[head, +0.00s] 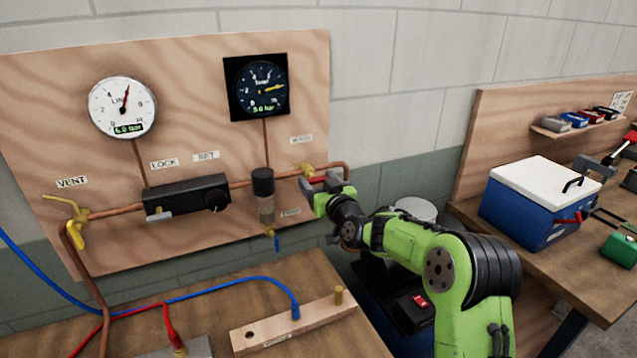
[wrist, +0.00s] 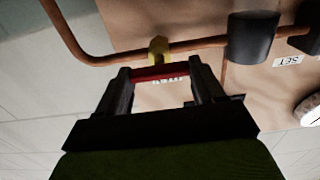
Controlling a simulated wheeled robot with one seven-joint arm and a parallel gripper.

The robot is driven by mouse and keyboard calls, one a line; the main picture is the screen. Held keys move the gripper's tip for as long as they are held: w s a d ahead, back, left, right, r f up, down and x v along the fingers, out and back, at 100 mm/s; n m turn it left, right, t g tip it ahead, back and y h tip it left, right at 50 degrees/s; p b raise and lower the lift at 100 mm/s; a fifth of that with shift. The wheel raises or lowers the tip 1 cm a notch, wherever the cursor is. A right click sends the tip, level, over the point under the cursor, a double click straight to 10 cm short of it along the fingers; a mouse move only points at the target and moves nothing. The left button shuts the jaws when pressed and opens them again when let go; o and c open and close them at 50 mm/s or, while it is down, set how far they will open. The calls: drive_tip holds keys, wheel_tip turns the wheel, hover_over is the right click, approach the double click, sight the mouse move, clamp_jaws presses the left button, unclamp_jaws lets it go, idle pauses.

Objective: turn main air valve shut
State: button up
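The main air valve has a brass body (head: 308,170) on the copper pipe at the board's right side, and it also shows in the wrist view (wrist: 158,49). Its red handle (wrist: 160,72) lies roughly along the pipe. My gripper (head: 325,183) is at the valve, with its fingers apart. In the wrist view my gripper (wrist: 160,76) has one fingertip near each end of the red handle, which spans the gap. The fingers hide the handle's ends, and I cannot tell whether they touch it.
The line gauge (head: 122,107) reads about 6.0 bar, the other gauge (head: 257,88) about 5.0. A dark filter bowl (head: 264,190) hangs left of the valve. A yellow vent valve (head: 75,222) is at far left. A blue cooler (head: 540,205) stands on the right bench.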

drive_tip(key=c, duration=0.5)
drive_tip(key=shift+o, duration=0.2)
drive_tip(key=shift+m, duration=0.3)
drive_tip(key=m+b, duration=0.2)
drive_tip(key=m, duration=0.1)
drive_tip(key=shift+m, duration=0.3)
drive_tip(key=m+b, duration=0.1)
drive_tip(key=m, duration=0.2)
drive_tip(key=shift+d+m, duration=0.1)
drive_tip(key=shift+m, duration=0.2)
drive_tip(key=m, duration=0.5)
drive_tip(key=shift+f+m, duration=0.1)
drive_tip(key=shift+m, duration=0.2)
drive_tip(key=shift+d+f+m, duration=0.1)
drive_tip(key=shift+m, duration=2.2)
